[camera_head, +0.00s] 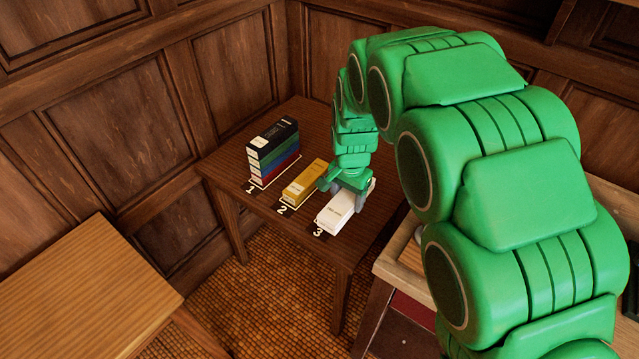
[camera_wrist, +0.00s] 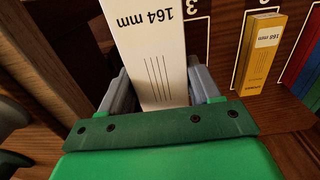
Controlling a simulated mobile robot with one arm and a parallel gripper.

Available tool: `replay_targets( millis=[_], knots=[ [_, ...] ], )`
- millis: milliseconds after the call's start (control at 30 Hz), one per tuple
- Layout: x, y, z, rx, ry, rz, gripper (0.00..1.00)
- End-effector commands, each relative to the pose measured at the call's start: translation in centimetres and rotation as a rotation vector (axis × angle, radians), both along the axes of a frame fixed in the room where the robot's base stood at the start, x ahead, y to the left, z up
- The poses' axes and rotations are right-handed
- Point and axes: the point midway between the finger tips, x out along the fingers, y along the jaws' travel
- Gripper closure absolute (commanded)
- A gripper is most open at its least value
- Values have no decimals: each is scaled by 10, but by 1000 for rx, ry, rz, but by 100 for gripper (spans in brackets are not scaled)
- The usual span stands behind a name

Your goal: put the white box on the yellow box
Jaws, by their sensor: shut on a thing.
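The white box (camera_head: 336,212) lies at the place marked 3 on the dark wooden table, with its far part hidden by my gripper. My gripper (camera_head: 348,192) is over it with the fingers on its two sides. In the wrist view the white box (camera_wrist: 152,50), labelled 164 mm, sits between the two grey fingers of my gripper (camera_wrist: 160,92), which are shut on it. I cannot tell whether it touches the table. The yellow box (camera_head: 304,182) lies at the place marked 2, left of the white box; it also shows in the wrist view (camera_wrist: 258,52).
A stack of black, blue, green and red boxes (camera_head: 273,148) stands at place 1, left of the yellow box. The dark table (camera_head: 222,172) stands in a panelled corner. A lighter wooden table (camera_head: 80,290) is at the lower left. Another surface is at the right.

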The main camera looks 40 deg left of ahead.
Motion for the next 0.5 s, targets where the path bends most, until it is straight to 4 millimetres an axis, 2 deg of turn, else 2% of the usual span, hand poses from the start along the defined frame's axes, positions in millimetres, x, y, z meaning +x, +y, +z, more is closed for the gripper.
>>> replay_targets(
  millis=[300, 500],
  knots=[
    [8, 66, 22, 3, -4, -9, 77],
    [4, 92, 29, 2, 3, -6, 77]
  ],
)
